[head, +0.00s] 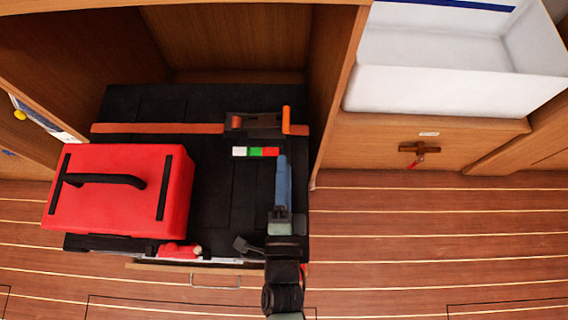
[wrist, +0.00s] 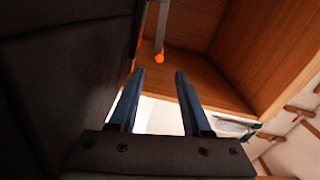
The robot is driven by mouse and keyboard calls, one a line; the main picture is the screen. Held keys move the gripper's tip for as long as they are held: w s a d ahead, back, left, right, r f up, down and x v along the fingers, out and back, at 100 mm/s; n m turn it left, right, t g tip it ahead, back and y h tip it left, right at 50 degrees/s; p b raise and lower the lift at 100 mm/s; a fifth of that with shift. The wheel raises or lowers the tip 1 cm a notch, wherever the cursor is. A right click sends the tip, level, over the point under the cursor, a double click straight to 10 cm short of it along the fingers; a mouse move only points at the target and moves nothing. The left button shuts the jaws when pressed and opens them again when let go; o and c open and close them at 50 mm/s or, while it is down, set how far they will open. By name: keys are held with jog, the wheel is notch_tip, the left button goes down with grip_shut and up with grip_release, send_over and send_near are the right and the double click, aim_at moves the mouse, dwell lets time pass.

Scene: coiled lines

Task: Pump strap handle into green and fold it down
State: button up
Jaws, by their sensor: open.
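An orange strap (head: 160,128) runs across the black box top and passes through a dark ratchet buckle (head: 253,122). The strap handle (head: 286,119), with an orange grip, is at the buckle's right end. In the wrist view an orange tip (wrist: 159,57) on a grey bar, apparently this handle, shows beyond the fingers. A gauge strip (head: 256,151) with white, green and red parts lies in front of the buckle. I cannot make out a pointer on it. My gripper (head: 283,157) has blue fingers and is in front of the handle, apart from it. In the wrist view my gripper (wrist: 158,73) is open and empty.
A red case (head: 120,215) with a black carry handle sits on the left of the box. Wooden cabinet walls (head: 335,80) enclose the back and right side closely. A white basin (head: 440,90) stands at right. Wooden floor (head: 430,240) at right is clear.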

jog(key=shift+s, duration=0.6)
